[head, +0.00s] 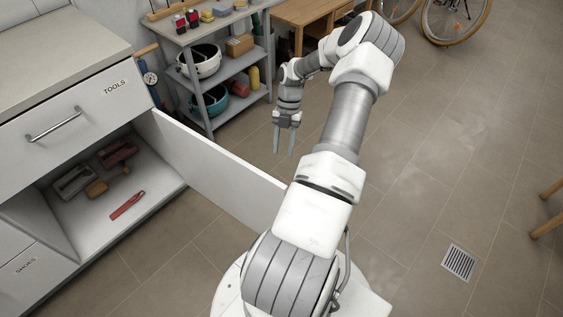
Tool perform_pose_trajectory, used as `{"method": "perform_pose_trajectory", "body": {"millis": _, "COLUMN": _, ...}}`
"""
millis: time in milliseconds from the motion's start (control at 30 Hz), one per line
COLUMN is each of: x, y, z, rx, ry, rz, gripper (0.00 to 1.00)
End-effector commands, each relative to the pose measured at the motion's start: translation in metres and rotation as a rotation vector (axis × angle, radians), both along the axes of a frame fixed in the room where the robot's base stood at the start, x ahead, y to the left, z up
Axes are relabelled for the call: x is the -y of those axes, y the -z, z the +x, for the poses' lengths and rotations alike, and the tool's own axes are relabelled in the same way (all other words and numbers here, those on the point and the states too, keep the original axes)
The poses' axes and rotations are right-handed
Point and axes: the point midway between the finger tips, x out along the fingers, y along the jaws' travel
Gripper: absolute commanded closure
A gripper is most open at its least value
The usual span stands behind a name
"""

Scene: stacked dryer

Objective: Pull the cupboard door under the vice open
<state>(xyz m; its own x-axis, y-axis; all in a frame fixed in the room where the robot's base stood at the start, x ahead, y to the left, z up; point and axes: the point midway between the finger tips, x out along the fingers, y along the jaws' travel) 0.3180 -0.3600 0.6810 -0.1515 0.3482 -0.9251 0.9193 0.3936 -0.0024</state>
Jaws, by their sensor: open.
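The cupboard door (215,168) stands wide open, swung out to the right from the cupboard. The open cupboard (152,207) shows several tools inside, among them a red-handled tool (128,205), a brownish block (97,188) and grey and dark red metal tools at the back. No vice can be made out for certain. My gripper (284,153) is open and empty, pointing down beyond the far side of the door and apart from it. The door's handle is not visible; its outer face is turned away.
A drawer labelled TOOLS (100,95) with a bar handle (54,126) is shut above the cupboard. A grey shelf unit (207,103) with helmets stands behind the door. A wooden table (300,14) and bicycle are at the back. The floor (440,150) to the right is clear around a drain (459,263).

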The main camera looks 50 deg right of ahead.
Motion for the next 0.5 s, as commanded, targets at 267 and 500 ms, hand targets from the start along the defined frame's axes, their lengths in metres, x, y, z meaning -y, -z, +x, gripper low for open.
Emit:
{"method": "perform_pose_trajectory", "body": {"millis": 267, "x": 0.01, "y": -0.027, "z": 0.005, "rx": 0.0, "ry": -0.001, "rz": 0.0, "gripper": 0.55}}
{"method": "perform_pose_trajectory", "body": {"millis": 500, "x": 0.01, "y": -0.028, "z": 0.005, "rx": 0.0, "ry": -0.001, "rz": 0.001, "gripper": 0.55}}
